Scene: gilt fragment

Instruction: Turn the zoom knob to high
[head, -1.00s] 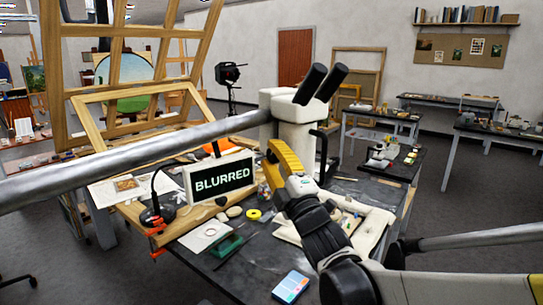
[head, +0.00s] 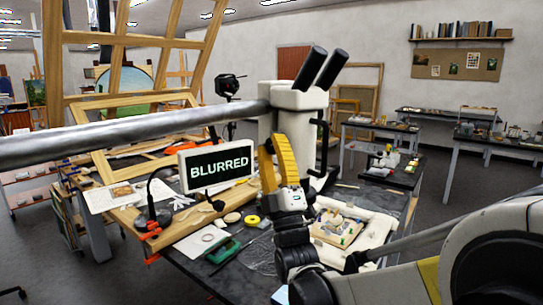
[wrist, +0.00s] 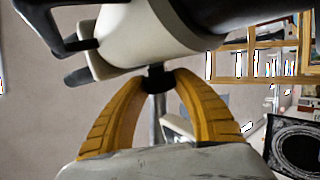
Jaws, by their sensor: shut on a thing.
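A small black knob (wrist: 158,78) sticks out below the head, between my yellow fingertips. My gripper (wrist: 160,84) is shut on this knob, with one finger on each side. In the head view my gripper (head: 275,140) is upright at the microscope's front and the knob is hidden. A sign (head: 218,165) beside it reads "BLURRED". No scale marking is readable.
A tilted wooden frame (head: 125,75) stands behind at left. A grey metal bar (head: 120,136) crosses the head view in front. A padded rest with a small panel (head: 337,229), a green tool (head: 222,252) and a yellow ring (head: 252,220) lie on the dark bench top.

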